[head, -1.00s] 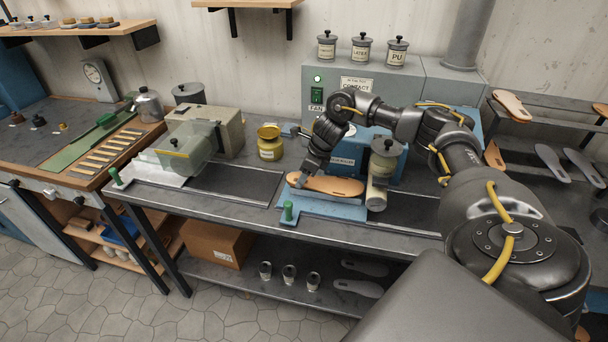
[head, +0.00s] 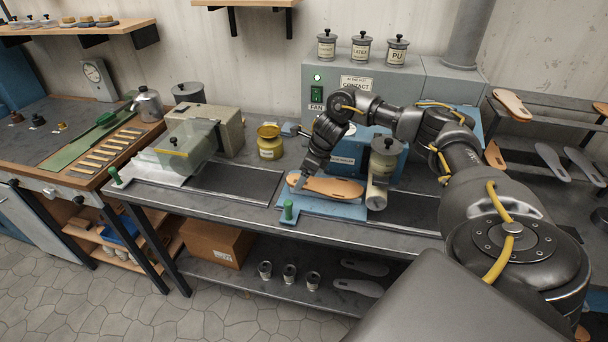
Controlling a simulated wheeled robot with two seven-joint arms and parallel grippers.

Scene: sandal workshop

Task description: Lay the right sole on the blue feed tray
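The tan sole (head: 334,189) lies over the blue feed tray (head: 318,210), its long side running left to right. It looks level and appears to rest on the tray, though any small gap under it is hard to see. My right gripper (head: 299,186) points down at the sole's left end and overlaps it in the head view. Its fingers are small and dark, so I cannot see whether they grip the sole or stand open. My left gripper is not in view.
A cream roller (head: 377,192) under a grey pot stands just right of the sole. A yellow jar (head: 270,142) stands behind left. More soles (head: 551,162) lie on the right rack.

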